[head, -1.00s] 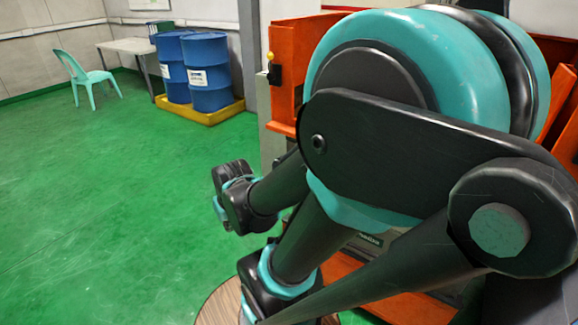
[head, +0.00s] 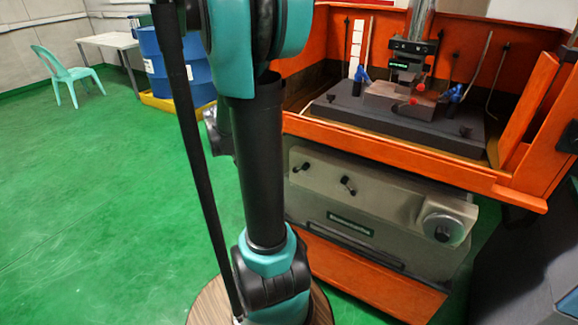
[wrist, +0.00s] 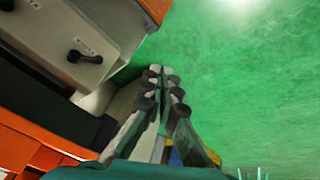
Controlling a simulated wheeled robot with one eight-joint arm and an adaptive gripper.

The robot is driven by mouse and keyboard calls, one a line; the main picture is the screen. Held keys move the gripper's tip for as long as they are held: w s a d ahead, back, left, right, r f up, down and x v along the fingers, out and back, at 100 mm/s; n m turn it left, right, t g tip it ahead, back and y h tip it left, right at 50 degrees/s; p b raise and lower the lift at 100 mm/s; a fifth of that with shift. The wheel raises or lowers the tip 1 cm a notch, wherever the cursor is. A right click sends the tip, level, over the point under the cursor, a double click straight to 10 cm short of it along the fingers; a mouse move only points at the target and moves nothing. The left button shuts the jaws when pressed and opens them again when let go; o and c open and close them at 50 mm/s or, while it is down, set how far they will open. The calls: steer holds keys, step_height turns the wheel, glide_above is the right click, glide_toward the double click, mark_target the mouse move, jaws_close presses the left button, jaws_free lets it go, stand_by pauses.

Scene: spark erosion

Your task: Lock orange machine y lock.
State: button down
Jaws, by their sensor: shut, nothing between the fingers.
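The orange machine (head: 420,170) stands right of centre in the head view, with a grey front panel (head: 390,205) below its open orange tank. Two small black lock levers, a left one (head: 300,167) and a right one (head: 348,184), stick out of the panel. In the wrist view one lever (wrist: 84,57) sits beside a small label at the upper left, and part of another shows at the corner. My gripper (wrist: 160,75) is shut and empty over green floor, apart from the levers.
A round handwheel (head: 445,222) is at the panel's right end. The tank's orange front rim (head: 400,165) juts out above the levers. Blue drums (head: 155,65), a table and a green chair (head: 68,75) stand at the back left. The green floor on the left is clear.

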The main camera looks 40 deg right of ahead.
mark_target(301, 168)
steer(key=w+d+m+g+h, duration=0.2)
steer(key=w+d+m, duration=0.2)
steer(key=d, duration=1)
steer(key=shift+w+f, duration=0.2)
steer(key=shift+w, duration=0.65)
steer(key=s+d+x, duration=0.1)
steer(key=s+x, duration=0.1)
steer(key=x, duration=1.1)
steer(key=shift+d+r, duration=0.1)
steer(key=shift+d, duration=0.1)
